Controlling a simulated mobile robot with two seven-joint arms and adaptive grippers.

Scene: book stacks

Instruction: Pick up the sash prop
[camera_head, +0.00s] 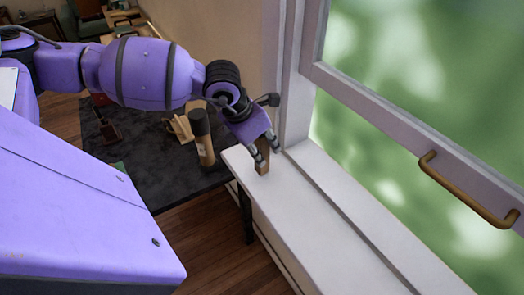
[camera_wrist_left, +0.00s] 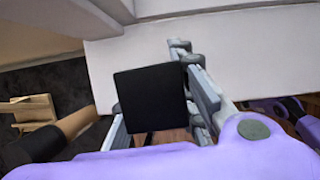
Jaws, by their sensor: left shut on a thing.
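The fingers hide part of the prop. I cannot tell whether its lower end touches the sill. In the left wrist view a black square face (camera_wrist_left: 150,98) sits between the fingers and hides most of what is behind it. My right gripper is not in view.
A dark table (camera_head: 160,165) stands left of the sill. On it are a dark-topped tan cylinder (camera_head: 202,138), close to the gripper, and a small wooden stand (camera_head: 178,128). The window sash (camera_head: 400,135) with a brass handle (camera_head: 465,197) is at right. The sill's front part is clear.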

